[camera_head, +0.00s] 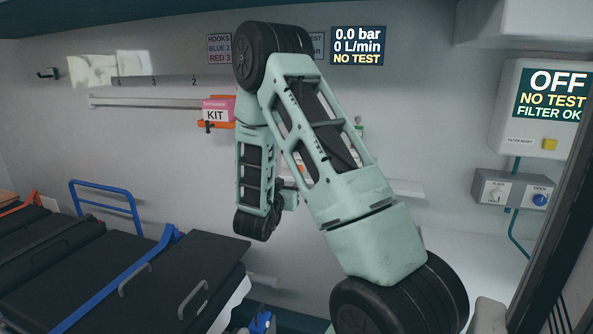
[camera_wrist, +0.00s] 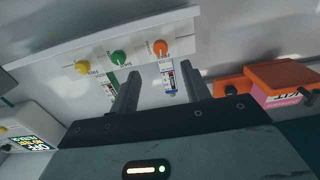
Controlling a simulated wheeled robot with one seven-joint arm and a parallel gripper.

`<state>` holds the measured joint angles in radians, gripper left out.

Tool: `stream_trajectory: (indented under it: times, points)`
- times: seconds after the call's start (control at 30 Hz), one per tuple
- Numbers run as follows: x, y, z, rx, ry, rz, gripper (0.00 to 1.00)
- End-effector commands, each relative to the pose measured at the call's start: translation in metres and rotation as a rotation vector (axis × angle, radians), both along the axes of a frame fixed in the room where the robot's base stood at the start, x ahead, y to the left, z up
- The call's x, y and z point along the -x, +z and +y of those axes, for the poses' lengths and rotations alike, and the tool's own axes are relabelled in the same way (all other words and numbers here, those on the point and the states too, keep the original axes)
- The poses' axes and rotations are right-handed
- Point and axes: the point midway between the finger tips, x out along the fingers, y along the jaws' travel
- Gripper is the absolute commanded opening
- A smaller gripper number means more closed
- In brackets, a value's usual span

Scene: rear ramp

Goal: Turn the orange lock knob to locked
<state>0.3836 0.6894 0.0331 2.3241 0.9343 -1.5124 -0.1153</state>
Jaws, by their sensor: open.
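In the wrist view, an orange knob (camera_wrist: 160,48) sits on a pale panel (camera_wrist: 203,33), in a row with a green knob (camera_wrist: 119,57) and a yellow knob (camera_wrist: 82,67). A small tag hangs by the orange knob. Its lettering is too small to read, so its setting cannot be told. My gripper (camera_wrist: 160,72) is open and empty, with its fingers apart and pointing toward the panel. The orange knob shows beyond the gap between the fingertips, apparently apart from them.
An orange holder with a pink KIT label (camera_head: 217,110) is on the wall, left of my arm; the kit (camera_wrist: 285,80) also shows at the wrist view's right. A control box (camera_head: 530,140) reads OFF, NO TEST. Black stretchers (camera_head: 190,275) fill the lower left.

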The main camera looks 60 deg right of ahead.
Motion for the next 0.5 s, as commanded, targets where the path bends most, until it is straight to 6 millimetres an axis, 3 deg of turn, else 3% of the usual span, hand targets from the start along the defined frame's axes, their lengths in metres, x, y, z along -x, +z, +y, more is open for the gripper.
stream_trajectory:
  times: [0.3,0.5]
  points:
    - [-0.017,0.002,-0.062,0.0,-0.002,0.0,0.47]
    - [-0.024,0.001,-0.084,-0.001,-0.001,0.0,0.47]
